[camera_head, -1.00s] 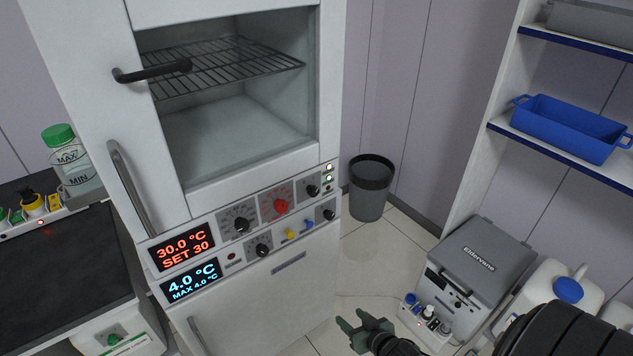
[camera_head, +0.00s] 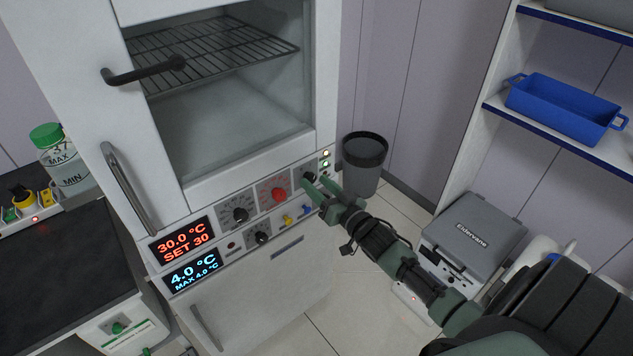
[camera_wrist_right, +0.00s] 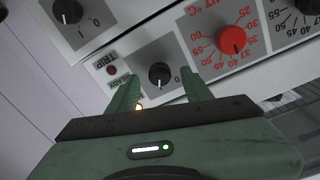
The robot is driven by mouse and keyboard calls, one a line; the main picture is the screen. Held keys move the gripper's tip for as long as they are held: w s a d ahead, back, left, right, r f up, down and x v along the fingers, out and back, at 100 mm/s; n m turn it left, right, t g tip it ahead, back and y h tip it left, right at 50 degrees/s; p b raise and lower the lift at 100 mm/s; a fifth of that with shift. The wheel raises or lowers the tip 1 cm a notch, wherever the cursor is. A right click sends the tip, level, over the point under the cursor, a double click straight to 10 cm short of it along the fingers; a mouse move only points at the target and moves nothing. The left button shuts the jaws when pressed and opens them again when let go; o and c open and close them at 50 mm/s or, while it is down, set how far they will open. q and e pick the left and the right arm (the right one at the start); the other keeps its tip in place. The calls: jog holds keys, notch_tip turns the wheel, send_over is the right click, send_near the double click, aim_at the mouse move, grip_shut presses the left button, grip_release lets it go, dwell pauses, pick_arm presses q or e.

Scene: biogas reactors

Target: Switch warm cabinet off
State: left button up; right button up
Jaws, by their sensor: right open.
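The warm cabinet (camera_head: 160,200) is the white upper unit, its red display (camera_head: 182,240) reading 30.0 °C, SET 30. Its panel has a large black dial (camera_head: 240,214), a red dial (camera_head: 278,195) and a small black knob (camera_head: 309,179) at the right. My right gripper (camera_head: 322,189) is open and empty just in front of that small knob. In the right wrist view the knob (camera_wrist_right: 160,75) lies between and beyond the fingertips (camera_wrist_right: 160,88), with a 0 beside it; contact cannot be told. My left gripper is out of view.
Below are a blue display (camera_head: 193,273) reading 4.0 °C, another black knob (camera_head: 261,238) and yellow and blue taps (camera_head: 288,221). A further knob (camera_wrist_right: 67,11) shows in the wrist view. A bin (camera_head: 364,165), grey box (camera_head: 473,240) and shelf with blue tray (camera_head: 565,108) stand right.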

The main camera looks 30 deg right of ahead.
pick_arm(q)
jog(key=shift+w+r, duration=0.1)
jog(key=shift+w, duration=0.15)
pick_arm(e)
jog(key=shift+w, duration=0.4)
grip_shut()
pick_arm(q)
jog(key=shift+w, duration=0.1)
pick_arm(e)
jog(key=n, duration=0.5)
jog(key=shift+f+n, duration=0.1)
jog(key=shift+n, duration=0.3)
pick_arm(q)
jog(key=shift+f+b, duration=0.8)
pick_arm(e)
jog(key=n, duration=0.6)
jog(key=shift+a, duration=0.1)
jog(key=shift+n, duration=0.3)
